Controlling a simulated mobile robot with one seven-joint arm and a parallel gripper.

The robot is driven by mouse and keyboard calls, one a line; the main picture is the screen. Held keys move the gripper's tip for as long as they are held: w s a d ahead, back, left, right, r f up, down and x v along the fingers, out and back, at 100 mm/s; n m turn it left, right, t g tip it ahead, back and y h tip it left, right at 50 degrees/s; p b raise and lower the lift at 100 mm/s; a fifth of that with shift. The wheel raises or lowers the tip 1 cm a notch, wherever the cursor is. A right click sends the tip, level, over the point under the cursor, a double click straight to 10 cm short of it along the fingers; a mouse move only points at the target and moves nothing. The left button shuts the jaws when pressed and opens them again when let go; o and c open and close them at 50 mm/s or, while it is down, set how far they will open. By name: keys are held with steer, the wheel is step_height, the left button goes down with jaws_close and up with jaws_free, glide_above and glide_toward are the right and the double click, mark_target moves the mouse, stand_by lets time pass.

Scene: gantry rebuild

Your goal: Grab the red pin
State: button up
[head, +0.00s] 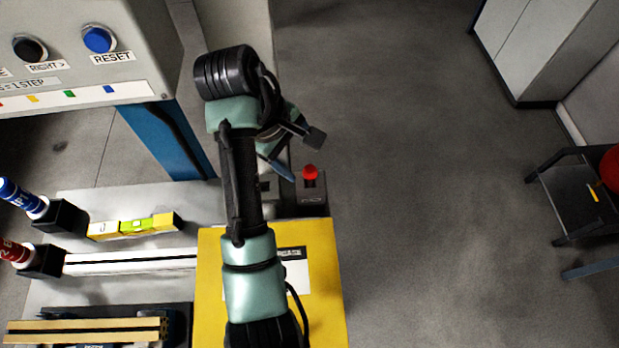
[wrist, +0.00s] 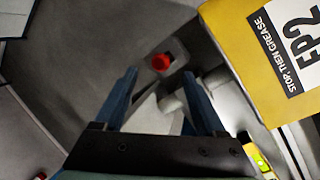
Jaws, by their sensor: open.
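The red pin (head: 310,172) shows as a round red head on a dark grey block, just beyond the yellow box in the head view. In the wrist view the red pin (wrist: 162,62) sits ahead of my fingertips, roughly midway between their lines. My gripper (wrist: 160,74) is open, with two blue fingers apart and nothing held between them. In the head view my arm hides most of the gripper; a blue finger shows just left of the pin's block. The pin's shaft is hidden.
A yellow box (head: 325,270) with a label stands in front of the pin. A spirit level (head: 134,226), white rails and blue and red cylinders lie left on the bench. A control panel (head: 70,50) is upper left. A dark cart (head: 575,190) stands right; the floor between is clear.

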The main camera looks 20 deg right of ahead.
mark_target(308, 170)
steer(key=shift+x, duration=1.15)
steer(key=shift+p+x, duration=1)
steer(key=shift+x, duration=1.75)
steer(key=shift+w+a, duration=0.1)
steer(key=shift+a, duration=0.05)
jaws_close()
